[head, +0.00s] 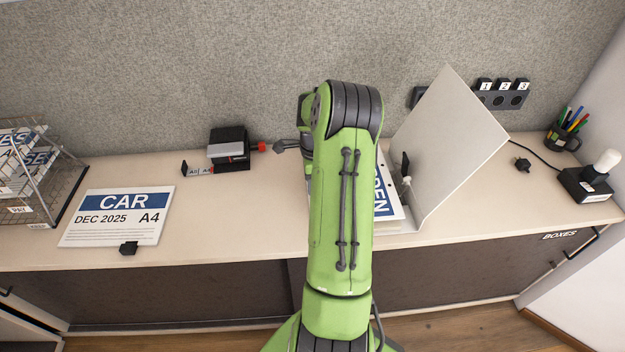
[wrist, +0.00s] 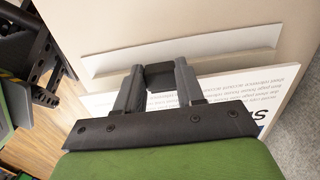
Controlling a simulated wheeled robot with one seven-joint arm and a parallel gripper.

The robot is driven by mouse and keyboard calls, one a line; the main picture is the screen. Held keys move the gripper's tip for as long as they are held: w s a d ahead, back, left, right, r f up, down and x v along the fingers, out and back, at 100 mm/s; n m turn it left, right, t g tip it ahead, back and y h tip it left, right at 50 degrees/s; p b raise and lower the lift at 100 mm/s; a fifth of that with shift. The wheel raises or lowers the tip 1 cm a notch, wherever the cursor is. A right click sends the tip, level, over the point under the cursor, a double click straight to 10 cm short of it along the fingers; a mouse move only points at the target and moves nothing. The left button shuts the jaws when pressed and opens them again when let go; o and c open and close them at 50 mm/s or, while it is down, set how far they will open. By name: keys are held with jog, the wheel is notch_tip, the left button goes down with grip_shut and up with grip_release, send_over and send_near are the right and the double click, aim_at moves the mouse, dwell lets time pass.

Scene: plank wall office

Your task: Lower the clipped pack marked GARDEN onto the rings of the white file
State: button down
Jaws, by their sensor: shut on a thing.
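The pack marked GARDEN (head: 384,190) shows in part to the right of my arm, with only the end of its name visible. It lies over the left side of the open white file (head: 450,135), whose cover leans up to the right. In the wrist view my gripper (wrist: 160,74) is shut on the black clip at the edge of the printed pack (wrist: 268,88). In the head view my arm hides my gripper. A ring shows beside the pack's right edge; the other rings are hidden. I cannot tell whether the pack touches them.
A pack marked CAR (head: 120,213) with a black clip lies on the left of the desk (head: 230,225). A hole punch (head: 228,150) stands behind it. A wire basket (head: 40,175) is at far left. A pen cup (head: 563,137) and stamp (head: 590,180) stand right.

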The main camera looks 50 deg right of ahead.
jog(key=shift+f+b, duration=1.25)
jog(key=shift+f, duration=0.55)
jog(key=c, duration=0.6)
grip_release()
notch_tip(320, 180, up, 16)
jog(key=p, duration=0.4)
jog(key=shift+s+d+f, duration=0.1)
jog(key=shift+s, duration=0.05)
